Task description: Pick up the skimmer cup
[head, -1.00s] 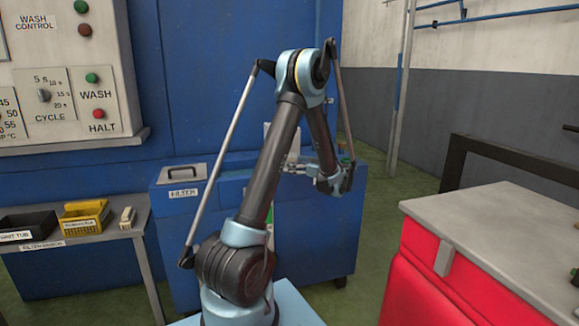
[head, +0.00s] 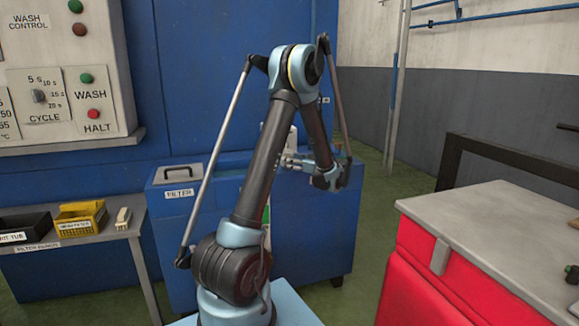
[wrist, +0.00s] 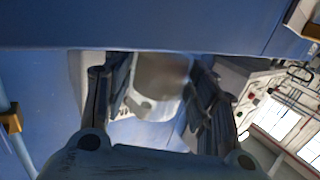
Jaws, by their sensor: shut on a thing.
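The skimmer cup (wrist: 160,82) is a pale, whitish cup between the two dark fingers of my gripper (wrist: 158,92) in the wrist view. The fingers are shut on it from both sides, and its far end is blurred. In the head view my gripper (head: 289,160) is small, above the right part of the blue filter tank and partly behind my arm. A pale upright shape there (head: 291,140) appears to be the cup; my arm hides part of it.
The blue filter tank (head: 310,235) has a grey lidded box (head: 178,173) marked FILTER at its left. A bench (head: 80,240) at left holds a black tub (head: 25,227) and a yellow basket (head: 80,217). A red cabinet (head: 420,270) with a grey top stands at right.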

